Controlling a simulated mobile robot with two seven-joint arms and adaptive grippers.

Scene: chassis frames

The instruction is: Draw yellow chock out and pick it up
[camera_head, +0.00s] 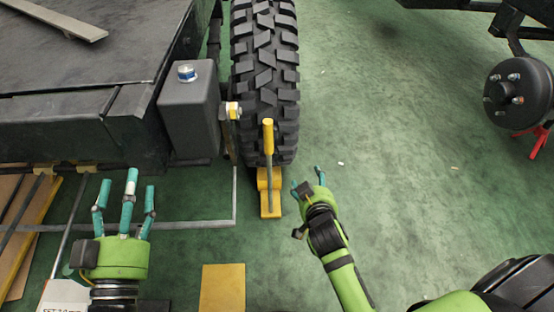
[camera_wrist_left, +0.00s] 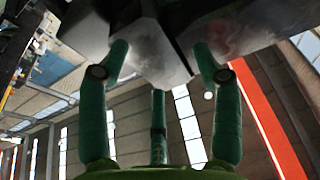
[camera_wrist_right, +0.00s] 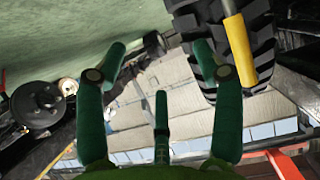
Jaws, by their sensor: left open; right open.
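The yellow chock (camera_head: 270,195) sits on the green floor against the near side of the large black tire (camera_head: 265,70). A rod with a yellow grip (camera_head: 268,136) rises from it in front of the tire. The grip also shows in the right wrist view (camera_wrist_right: 241,50), beside the tire. My right gripper (camera_head: 307,180) is open and empty, just right of the chock and apart from it. My left gripper (camera_head: 126,186) is open and empty, left of the chock in front of the chassis. The left wrist view shows its spread fingers below grey metal parts.
The dark chassis (camera_head: 80,100) with a grey box (camera_head: 189,110) fills the upper left. A yellow plate (camera_head: 222,288) lies on the floor nearer me. A wheel hub (camera_head: 518,92) is at the far right.

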